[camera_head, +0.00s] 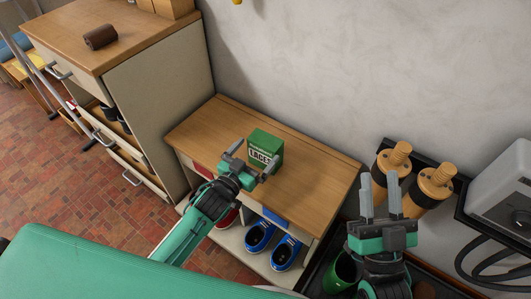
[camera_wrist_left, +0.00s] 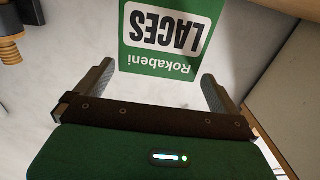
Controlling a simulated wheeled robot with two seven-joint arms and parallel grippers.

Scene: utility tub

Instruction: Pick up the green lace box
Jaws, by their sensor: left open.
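The green lace box (camera_head: 264,143), with a white "LACES" label, stands on the wooden top of a low shoe bench (camera_head: 320,190). My left gripper (camera_head: 254,157) is open at the near side of the box, with its fingers pointing towards it. In the left wrist view, the box (camera_wrist_left: 168,62) shows upside down, just beyond and between the two spread fingers (camera_wrist_left: 158,78); the fingers do not appear to touch it. My right gripper (camera_head: 379,181) points upward at the right of the bench, its fingers apart and empty.
Blue shoes (camera_head: 259,236) sit on the shelf under the bench top. A taller drawer cabinet (camera_head: 165,90) stands left, with a brown roll (camera_head: 100,37) on top. Wooden-topped cylinders (camera_head: 434,185) and a grey appliance (camera_head: 500,190) are at right. The bench top around the box is clear.

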